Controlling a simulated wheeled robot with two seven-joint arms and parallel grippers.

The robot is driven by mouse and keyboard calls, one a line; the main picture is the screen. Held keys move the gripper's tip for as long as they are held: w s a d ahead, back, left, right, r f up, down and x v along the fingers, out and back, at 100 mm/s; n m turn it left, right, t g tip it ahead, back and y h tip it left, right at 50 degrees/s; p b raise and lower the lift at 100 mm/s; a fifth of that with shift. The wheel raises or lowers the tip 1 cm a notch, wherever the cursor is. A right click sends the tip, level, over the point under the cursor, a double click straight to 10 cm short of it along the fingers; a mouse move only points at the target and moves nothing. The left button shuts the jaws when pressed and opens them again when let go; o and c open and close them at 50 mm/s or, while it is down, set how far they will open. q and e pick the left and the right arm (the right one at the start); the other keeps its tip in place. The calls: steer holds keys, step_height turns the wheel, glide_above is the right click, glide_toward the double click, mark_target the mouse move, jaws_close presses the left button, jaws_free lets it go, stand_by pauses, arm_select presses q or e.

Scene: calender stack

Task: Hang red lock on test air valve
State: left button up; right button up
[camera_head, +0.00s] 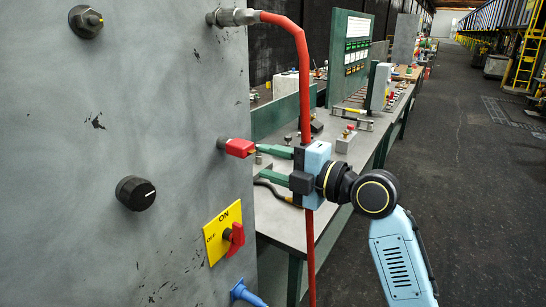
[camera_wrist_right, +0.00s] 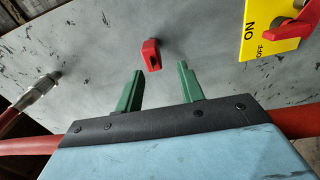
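The red lock (camera_head: 238,147) sits on a small metal stub on the grey panel. It also shows in the right wrist view (camera_wrist_right: 151,54), ahead of the gripper and between the lines of its two green fingers. My right gripper (camera_head: 260,162) is open and empty, its fingertips spread and pointing at the panel. The wrist view shows the fingers (camera_wrist_right: 160,82) apart from the lock, with a gap between. No part is labelled as the test air valve, so I cannot tell which fitting it is. My left gripper is not in view.
The grey panel (camera_head: 130,240) carries a black knob (camera_head: 135,193), a yellow plate with red switch (camera_head: 226,233), and a blue plug (camera_head: 245,293). A red hose (camera_head: 304,90) runs from a metal fitting (camera_head: 235,17) past my gripper. A workbench (camera_head: 285,222) stands behind.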

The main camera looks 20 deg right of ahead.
mark_target(251, 151)
steer(key=shift+w+a+r, duration=0.25)
steer(key=shift+w+r, duration=0.35)
steer(key=shift+w, duration=0.05)
steer(key=x, duration=0.4)
steer(key=shift+p, duration=0.35)
steer(key=shift+b+x, duration=0.35)
steer(key=shift+x, duration=0.55)
steer(key=shift+c, duration=0.5)
jaws_close()
